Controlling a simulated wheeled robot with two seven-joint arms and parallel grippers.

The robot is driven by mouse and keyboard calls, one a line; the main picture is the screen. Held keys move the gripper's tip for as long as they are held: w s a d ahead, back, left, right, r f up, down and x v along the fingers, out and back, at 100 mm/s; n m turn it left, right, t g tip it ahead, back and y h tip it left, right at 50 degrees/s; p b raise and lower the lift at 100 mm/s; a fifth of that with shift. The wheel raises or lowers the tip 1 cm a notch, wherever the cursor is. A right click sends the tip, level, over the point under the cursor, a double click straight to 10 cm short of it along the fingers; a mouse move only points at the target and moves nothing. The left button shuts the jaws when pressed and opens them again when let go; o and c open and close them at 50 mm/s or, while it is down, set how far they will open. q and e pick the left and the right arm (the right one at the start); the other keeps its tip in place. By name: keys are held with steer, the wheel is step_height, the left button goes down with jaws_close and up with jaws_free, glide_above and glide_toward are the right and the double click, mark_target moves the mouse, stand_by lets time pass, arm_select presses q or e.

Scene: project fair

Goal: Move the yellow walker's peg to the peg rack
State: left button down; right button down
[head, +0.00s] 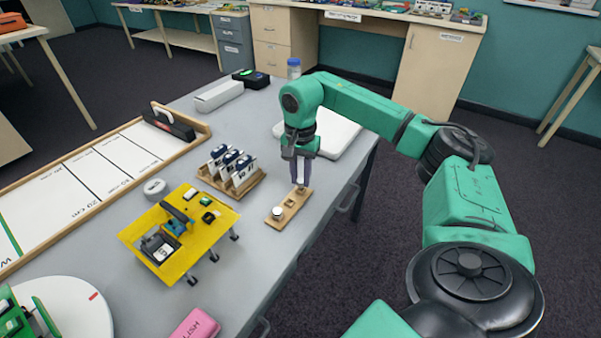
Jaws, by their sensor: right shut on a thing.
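The peg rack (287,205) is a small wooden strip with square holes near the table's right edge. A white round-topped peg (277,213) stands at its near end, and a middle hole looks empty. My right gripper (300,182) points down at the rack's far end, shut on a peg that its fingers mostly hide. I cannot tell whether that peg is seated in the rack. The yellow walker (196,244), a yellow plate on thin dark legs carrying small parts, stands left of the rack. My left gripper is not in view.
A wooden holder (254,188) with several numbered tags stands between walker and rack. A white tray (338,134) lies behind my right gripper. A white ring (154,188), a marked track (75,182) and a pink block (197,325) are also on the table (255,268).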

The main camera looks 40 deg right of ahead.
steer(key=shift+f, duration=0.4)
steer(key=shift+f, duration=0.35)
stand_by(1.1)
steer(key=c, duration=0.6)
jaws_free()
steer(key=shift+r+p, duration=3.6)
steer(key=shift+r, duration=0.25)
steer(key=shift+f, duration=0.15)
